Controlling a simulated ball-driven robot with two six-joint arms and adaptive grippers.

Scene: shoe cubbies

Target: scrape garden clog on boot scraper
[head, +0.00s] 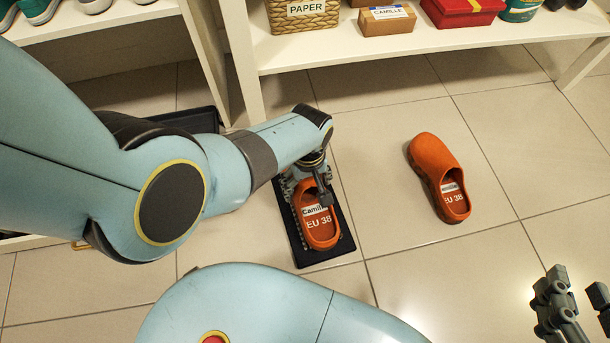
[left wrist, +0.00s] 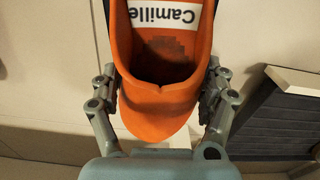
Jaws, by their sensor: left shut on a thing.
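An orange garden clog (head: 318,234) with a "Camille EU 38" insole label is held by my left gripper (head: 318,186). In the left wrist view, the fingers of the left gripper (left wrist: 160,95) press on both sides of one end of the clog (left wrist: 160,115). The black boot scraper (head: 342,246) lies on the floor beneath the clog, with bristles along its left side. I cannot tell whether the clog touches it. A second orange clog (head: 434,165) stands on the tiles to the right. My right gripper (head: 576,287) is open and empty at the lower right.
A white shelf (head: 440,52) at the back holds a wicker basket (head: 303,20), a cardboard box (head: 387,20) and a red box (head: 463,12). A dark tray (head: 190,120) lies behind my left arm. The tiles around the second clog are clear.

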